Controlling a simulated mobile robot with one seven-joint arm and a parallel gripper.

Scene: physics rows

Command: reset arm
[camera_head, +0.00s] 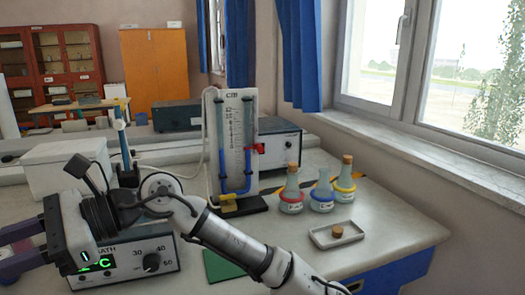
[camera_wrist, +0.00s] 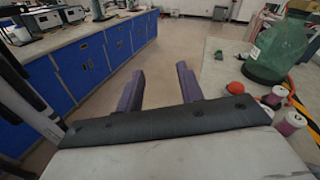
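My gripper (camera_head: 14,249) is at the left edge of the head view, with my arm stretched leftward across the front of the bench. Its purple fingers point left and are partly cut off by the frame. In the wrist view, the two fingers of my gripper (camera_wrist: 160,72) stand well apart with nothing between them, so it is open and empty. Bare floor shows beyond the fingertips.
The bench (camera_head: 385,225) holds flasks (camera_head: 322,190), a small tray (camera_head: 337,236) with a cork, a manometer stand (camera_head: 237,140) and a heating bath (camera_head: 130,262) close to my arm. The wrist view shows a green bottle (camera_wrist: 275,50) and spools (camera_wrist: 290,123) at right, blue cabinets (camera_wrist: 85,65) at left.

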